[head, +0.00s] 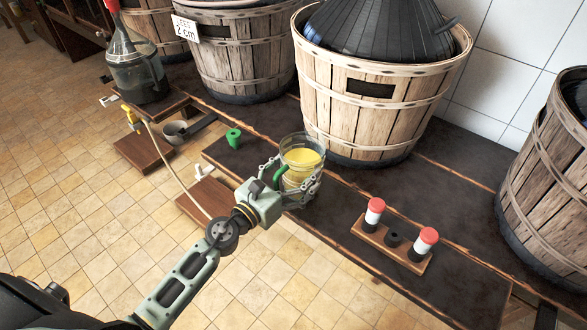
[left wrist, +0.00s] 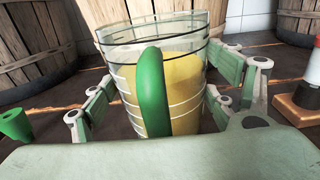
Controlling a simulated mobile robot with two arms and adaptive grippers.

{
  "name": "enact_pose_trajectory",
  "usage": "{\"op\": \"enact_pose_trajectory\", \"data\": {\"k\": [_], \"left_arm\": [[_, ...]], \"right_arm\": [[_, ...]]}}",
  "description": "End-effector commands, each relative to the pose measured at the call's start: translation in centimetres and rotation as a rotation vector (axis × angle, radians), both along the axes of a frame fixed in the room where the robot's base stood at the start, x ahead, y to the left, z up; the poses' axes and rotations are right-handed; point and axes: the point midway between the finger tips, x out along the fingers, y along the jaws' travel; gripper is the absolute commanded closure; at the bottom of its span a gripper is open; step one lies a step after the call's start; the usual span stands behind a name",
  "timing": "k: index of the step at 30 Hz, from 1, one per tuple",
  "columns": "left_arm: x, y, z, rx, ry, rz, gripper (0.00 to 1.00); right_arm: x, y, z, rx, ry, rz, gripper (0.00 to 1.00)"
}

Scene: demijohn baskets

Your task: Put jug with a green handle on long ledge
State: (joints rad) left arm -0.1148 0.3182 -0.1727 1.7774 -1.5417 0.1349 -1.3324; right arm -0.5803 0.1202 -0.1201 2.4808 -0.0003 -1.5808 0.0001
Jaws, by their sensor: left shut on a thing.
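The jug with a green handle (head: 301,157) is clear glass with dark rings and holds yellow liquid. In the head view it is upright at the front edge of the long dark ledge (head: 335,205), below the large basket. My left gripper (head: 292,184) is shut around the jug from the near side. In the left wrist view the jug (left wrist: 165,85) fills the middle, its green handle toward the camera, with a finger on each side. Whether the jug's base touches the ledge is hidden by the gripper. My right gripper is not in view.
Wooden demijohn baskets (head: 335,95) stand along the wall behind. A small green piece (head: 234,138) sits left of the jug. A wooden block with red-topped cylinders (head: 392,240) stands to the right. A small pan (head: 177,131) and a glass demijohn (head: 137,75) are at left. The ledge between jug and block is clear.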

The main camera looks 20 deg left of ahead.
Motion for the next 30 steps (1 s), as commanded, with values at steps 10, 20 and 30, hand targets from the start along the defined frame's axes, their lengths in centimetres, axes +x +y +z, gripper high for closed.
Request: {"op": "enact_pose_trajectory", "data": {"k": [10,20,30], "left_arm": [[0.03,0.05,-0.07,0.000,0.000,0.001,0.08],[0.03,0.05,-0.07,0.000,0.000,0.001,0.01],[0.28,0.49,-0.11,0.001,0.000,-0.001,0.01]], "right_arm": [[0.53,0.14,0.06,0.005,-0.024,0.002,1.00],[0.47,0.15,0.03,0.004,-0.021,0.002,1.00],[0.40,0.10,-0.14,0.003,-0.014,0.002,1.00]]}}
